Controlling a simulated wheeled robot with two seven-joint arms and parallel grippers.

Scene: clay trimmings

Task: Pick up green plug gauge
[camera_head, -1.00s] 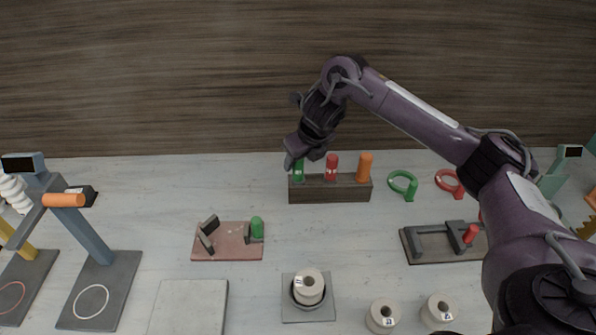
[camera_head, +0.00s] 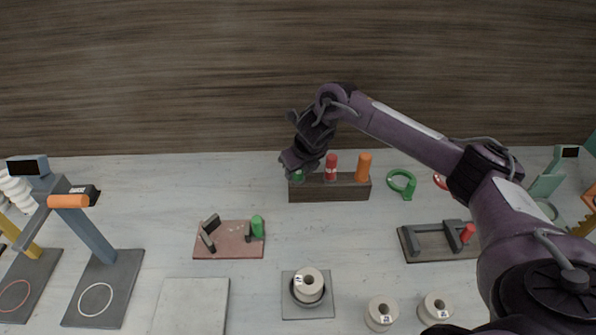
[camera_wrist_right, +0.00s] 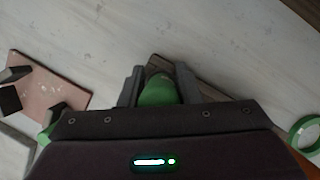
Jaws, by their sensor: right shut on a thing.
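The green plug gauge (camera_head: 298,177) stands at the left end of a dark wooden rack (camera_head: 330,190), beside a red plug gauge (camera_head: 331,166) and an orange one (camera_head: 364,167). My right gripper (camera_head: 297,168) is over the green gauge and hides most of it. In the right wrist view, the green gauge (camera_wrist_right: 158,90) sits between the two grey fingers of the right gripper (camera_wrist_right: 158,84), which is shut on it. Its lower end is hidden, so I cannot tell whether it is still seated in the rack. My left gripper is not in view.
A pink fixture (camera_head: 229,251) with a green-tipped part lies front left of the rack. Green ring (camera_head: 402,184) lies to the right. A dark fixture (camera_head: 437,243) with a red part is front right. White spools (camera_head: 381,313) stand near the front. A pale square plate (camera_head: 190,305) is front left.

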